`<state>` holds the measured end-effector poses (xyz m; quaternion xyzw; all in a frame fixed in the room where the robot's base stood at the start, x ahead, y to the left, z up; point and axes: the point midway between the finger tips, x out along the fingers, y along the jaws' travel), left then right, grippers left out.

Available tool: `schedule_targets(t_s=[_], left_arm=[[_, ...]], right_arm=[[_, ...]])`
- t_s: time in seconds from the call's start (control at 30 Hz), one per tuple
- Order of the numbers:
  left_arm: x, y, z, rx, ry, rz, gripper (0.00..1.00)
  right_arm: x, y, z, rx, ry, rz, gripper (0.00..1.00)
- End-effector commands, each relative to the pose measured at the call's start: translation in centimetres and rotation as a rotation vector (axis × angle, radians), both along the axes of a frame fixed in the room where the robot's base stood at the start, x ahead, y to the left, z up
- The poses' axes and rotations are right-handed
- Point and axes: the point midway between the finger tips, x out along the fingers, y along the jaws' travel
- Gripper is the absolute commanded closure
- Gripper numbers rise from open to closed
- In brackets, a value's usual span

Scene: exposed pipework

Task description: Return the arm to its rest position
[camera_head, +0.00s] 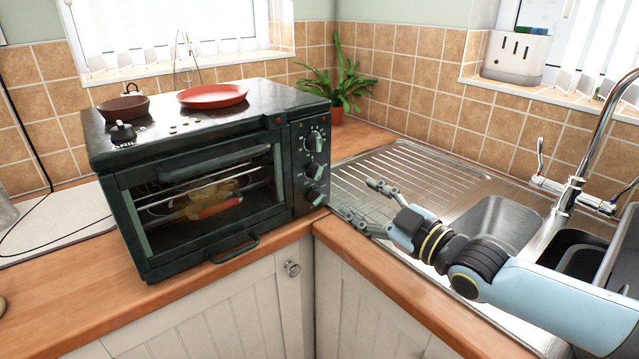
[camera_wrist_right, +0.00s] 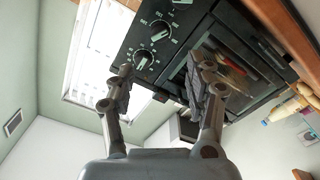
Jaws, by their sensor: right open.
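My right arm (camera_head: 540,295) comes in from the lower right in the head view and reaches left over the sink. My right gripper (camera_head: 366,203) is open and empty, in front of the drainboard and a little right of the oven's control knobs. In the right wrist view the two fingers of my right gripper (camera_wrist_right: 160,95) stand apart with nothing between them. Behind them are the dark oven's front (camera_wrist_right: 190,45) and its knobs. My left gripper is not in the head view.
A dark green oven (camera_head: 210,185) stands on the wooden counter, with a red plate (camera_head: 212,95) and a brown bowl (camera_head: 123,107) on top. A steel sink (camera_head: 500,222), a tall faucet (camera_head: 590,140) and a potted plant (camera_head: 340,85) are around the right side.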

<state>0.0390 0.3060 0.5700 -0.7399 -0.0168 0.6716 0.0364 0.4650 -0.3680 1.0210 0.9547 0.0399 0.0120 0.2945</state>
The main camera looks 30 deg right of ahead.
Motion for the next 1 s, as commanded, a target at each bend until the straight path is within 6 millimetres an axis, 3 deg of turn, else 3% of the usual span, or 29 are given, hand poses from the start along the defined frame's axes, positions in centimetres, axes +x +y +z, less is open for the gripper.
schedule_targets(t_s=[0.27, 0.43, 0.6, 1.0], left_arm=[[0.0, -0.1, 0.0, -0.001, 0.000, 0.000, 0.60], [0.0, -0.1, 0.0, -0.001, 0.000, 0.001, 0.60], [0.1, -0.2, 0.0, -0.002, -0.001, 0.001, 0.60], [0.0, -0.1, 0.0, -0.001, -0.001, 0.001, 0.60]], right_arm=[[-0.1, 0.6, -0.3, 0.012, 0.031, 0.000, 0.46], [-1.9, 3.9, -2.5, 0.086, 0.256, -0.019, 0.46], [-6.9, 7.5, -4.5, 0.183, 0.603, -0.103, 0.46], [-17.5, 9.5, -4.0, 0.294, 1.043, -0.323, 0.46]])
